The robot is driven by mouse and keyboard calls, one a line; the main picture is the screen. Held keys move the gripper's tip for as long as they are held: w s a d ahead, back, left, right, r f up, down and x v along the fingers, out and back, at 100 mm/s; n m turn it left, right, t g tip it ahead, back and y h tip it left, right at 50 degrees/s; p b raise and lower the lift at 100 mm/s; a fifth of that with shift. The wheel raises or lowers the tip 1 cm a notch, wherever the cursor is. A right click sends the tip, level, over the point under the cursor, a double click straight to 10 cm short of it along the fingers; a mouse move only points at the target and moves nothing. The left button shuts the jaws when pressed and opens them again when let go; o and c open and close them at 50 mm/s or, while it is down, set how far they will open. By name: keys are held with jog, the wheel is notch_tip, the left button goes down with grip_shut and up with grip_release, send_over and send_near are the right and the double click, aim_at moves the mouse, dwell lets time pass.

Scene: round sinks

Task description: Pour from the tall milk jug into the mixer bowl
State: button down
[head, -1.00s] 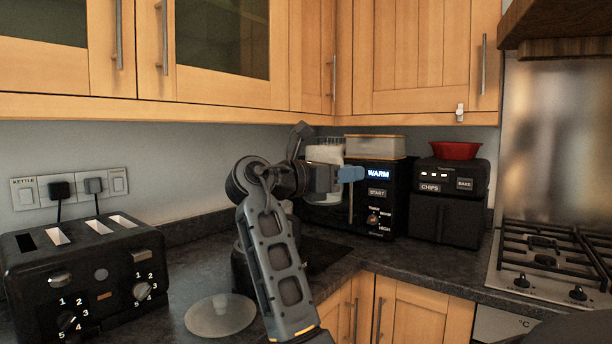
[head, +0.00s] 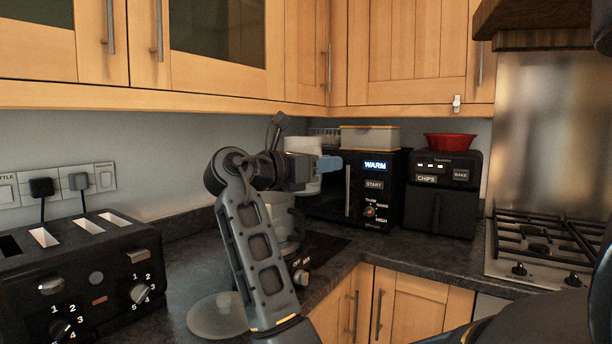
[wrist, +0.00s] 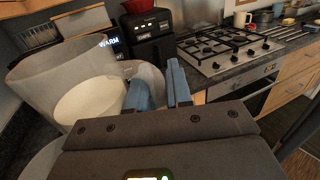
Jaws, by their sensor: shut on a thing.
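The tall milk jug (head: 303,150) is pale and partly hidden behind my gripper (head: 328,165) in the head view. In the wrist view the jug (wrist: 45,75) is a large translucent vessel at the left, with white milk inside. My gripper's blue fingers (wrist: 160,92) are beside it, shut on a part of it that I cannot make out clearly. The jug looks about upright and raised above the counter. The pale mixer bowl (head: 280,212) appears below the jug, largely hidden by my arm. The mixer's dial (head: 302,277) faces forward.
A black microwave (head: 365,195) with a box on top and a black air fryer (head: 440,205) with a red bowl (head: 450,140) stand behind. A toaster (head: 85,270) is at the left. A pale round disc (head: 215,316) lies on the counter. A gas hob (head: 540,245) is at the right.

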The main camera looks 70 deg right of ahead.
jog(key=w+d+n+t+h, duration=0.1)
jog(key=w+d+n+t, duration=0.3)
jog(key=d, duration=0.5)
jog(key=w+d+n+t, duration=0.3)
jog(key=d+t, duration=0.3)
jog(key=d, duration=0.3)
jog(key=w+d+n+t+h, duration=0.1)
jog(key=w+d+n+t, duration=0.2)
jog(key=d+t, duration=0.45)
jog(key=shift+w+d+r+n+t+y, duration=1)
jog(key=shift+w+n+t+y, duration=2.35)
jog(key=shift+w, duration=0.9)
jog(key=s+f+n+t+y, duration=0.3)
jog(key=s+f+n+y, duration=0.2)
jog(key=f, duration=0.9)
jog(key=n+y, duration=0.2)
jog(key=y, duration=0.2)
jog(key=shift+a+f+t, duration=0.2)
jog(key=shift+a+t, duration=0.1)
jog(key=shift+t, duration=0.1)
